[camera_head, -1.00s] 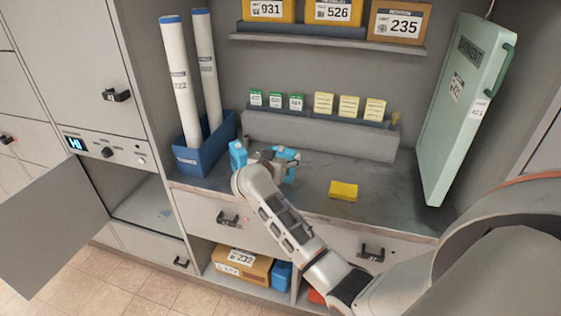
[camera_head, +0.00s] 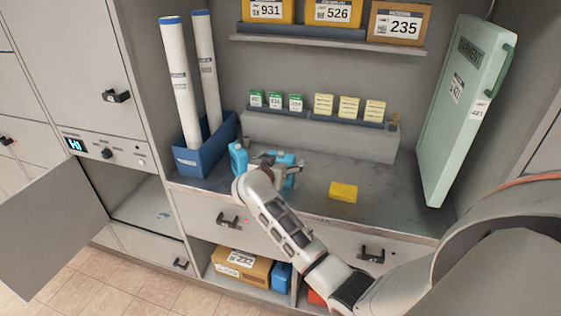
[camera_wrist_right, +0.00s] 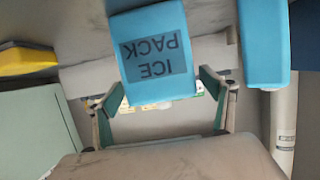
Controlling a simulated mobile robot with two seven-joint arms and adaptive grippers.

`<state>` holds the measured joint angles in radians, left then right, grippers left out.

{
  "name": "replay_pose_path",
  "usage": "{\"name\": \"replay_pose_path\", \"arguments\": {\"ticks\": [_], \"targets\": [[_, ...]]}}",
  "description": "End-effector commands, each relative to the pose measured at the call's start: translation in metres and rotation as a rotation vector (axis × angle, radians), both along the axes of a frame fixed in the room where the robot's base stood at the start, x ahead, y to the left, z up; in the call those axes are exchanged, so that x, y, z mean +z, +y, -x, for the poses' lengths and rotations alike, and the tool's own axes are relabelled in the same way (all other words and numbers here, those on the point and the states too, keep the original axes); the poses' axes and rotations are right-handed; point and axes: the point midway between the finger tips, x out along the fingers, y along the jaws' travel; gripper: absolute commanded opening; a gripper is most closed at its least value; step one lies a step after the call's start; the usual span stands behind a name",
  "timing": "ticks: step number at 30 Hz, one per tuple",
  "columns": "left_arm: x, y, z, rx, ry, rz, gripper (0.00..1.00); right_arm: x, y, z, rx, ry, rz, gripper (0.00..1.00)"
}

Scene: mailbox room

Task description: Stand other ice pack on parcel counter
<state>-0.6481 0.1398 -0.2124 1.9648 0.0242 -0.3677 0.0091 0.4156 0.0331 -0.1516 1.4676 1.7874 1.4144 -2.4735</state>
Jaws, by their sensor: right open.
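One blue ice pack (camera_head: 285,158) is on the parcel counter (camera_head: 310,185), partly hidden by my right gripper. In the right wrist view it shows as a light blue block (camera_wrist_right: 150,25) with the dark words "ICE PACK" upside down. My right gripper (camera_head: 275,165) is open at this pack; in the right wrist view its two fingers (camera_wrist_right: 161,88) are spread, with the pack's lower part in the picture between them. A second blue ice pack (camera_head: 238,158) stands to the left, by the blue bin, and also shows in the right wrist view (camera_wrist_right: 264,40). My left gripper is not in view.
A yellow block (camera_head: 343,191) lies on the counter to the right. A blue bin (camera_head: 187,160) holds two white tubes. A grey ledge with small green and yellow boxes (camera_head: 348,107) runs behind. The counter's right part is clear.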

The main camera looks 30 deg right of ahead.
Motion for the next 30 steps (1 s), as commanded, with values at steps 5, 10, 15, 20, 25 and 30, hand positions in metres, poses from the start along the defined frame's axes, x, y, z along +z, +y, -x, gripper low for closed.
{"name": "replay_pose_path", "arguments": {"ticks": [5, 10, 15, 20, 25, 30], "targets": [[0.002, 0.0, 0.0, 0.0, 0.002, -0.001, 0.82, 0.007, 0.012, 0.009, 0.002, -0.001, -0.003, 0.82], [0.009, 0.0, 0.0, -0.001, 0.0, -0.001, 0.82, 0.02, 0.037, 0.03, 0.001, -0.002, -0.005, 0.82], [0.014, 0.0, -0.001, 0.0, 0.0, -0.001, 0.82, 0.031, 0.062, 0.051, 0.002, -0.001, -0.005, 0.82], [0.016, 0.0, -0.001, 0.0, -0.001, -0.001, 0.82, 0.038, 0.078, 0.065, 0.002, 0.0, -0.003, 0.82], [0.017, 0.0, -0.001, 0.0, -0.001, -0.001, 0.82, 0.043, 0.084, 0.073, -0.002, -0.007, 0.006, 0.82], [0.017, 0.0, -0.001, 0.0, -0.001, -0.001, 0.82, 0.057, 0.068, 0.086, -0.016, -0.135, 0.115, 0.82]]}}
